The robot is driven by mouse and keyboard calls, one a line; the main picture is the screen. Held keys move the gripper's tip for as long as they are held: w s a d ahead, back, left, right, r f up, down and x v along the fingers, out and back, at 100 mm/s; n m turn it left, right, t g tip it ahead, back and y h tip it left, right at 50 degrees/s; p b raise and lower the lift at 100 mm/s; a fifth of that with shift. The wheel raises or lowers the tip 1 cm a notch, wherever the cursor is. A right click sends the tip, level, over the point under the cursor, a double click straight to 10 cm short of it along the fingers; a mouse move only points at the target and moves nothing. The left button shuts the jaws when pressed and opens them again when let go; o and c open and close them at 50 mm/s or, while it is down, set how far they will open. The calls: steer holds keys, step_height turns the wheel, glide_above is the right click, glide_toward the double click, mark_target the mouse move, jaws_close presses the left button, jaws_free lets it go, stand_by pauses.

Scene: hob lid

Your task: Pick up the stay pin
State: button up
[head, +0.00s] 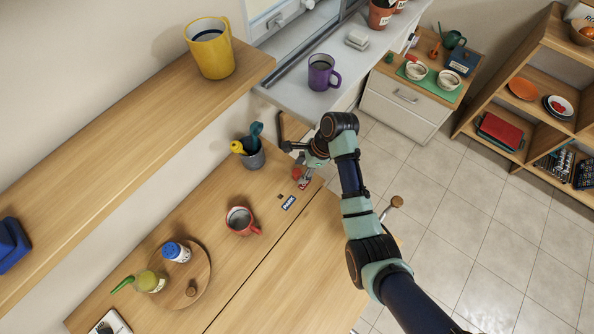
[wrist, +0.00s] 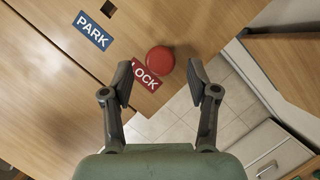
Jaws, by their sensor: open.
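The stay pin shows as a round red knob (wrist: 160,60) beside the red LOCK label (wrist: 146,77) in the wrist view. Its shaft is hidden below the knob. In the head view the red knob (head: 297,174) is small and partly beside my gripper. My gripper (wrist: 160,80) is open, with one finger on each side of the knob's line in the wrist view and nothing held. The knob lies ahead of and between the fingertips, and I see no contact. The blue PARK label (wrist: 92,30) has a dark square hole (wrist: 108,9) near it.
On the wooden top stand a red mug (head: 240,220), a utensil pot (head: 252,158) and a round board (head: 205,262) with jars. A shelf (head: 150,115) with a yellow mug (head: 209,52) runs above. The tiled floor lies to the right.

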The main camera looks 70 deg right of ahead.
steer(key=shift+x, duration=1.25)
steer(key=shift+r, duration=0.1)
steer(key=c, duration=1.1)
step_height(320, 180, up, 20)
steer(key=p, duration=1.1)
steer(key=shift+p, duration=0.3)
